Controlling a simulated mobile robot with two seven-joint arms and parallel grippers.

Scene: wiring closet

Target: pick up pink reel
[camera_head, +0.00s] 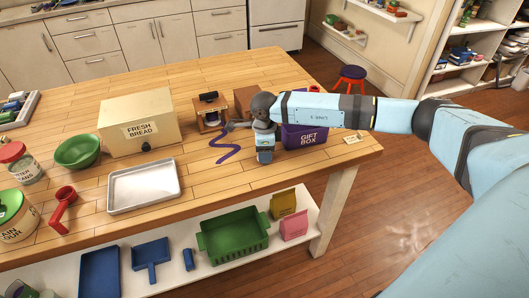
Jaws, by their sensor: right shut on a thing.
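A wavy purple strip (226,146) lies on the table just below the gripper. I cannot make out a pink reel in this view; my arm and wrist cover part of the table there. My left gripper is not in view.
A bread box (139,124), a green bowl (78,152) and a metal tray (144,187) stand to the left. A low shelf holds a green basket (233,237) and a pink bag (294,226). The table's front right is mostly clear.

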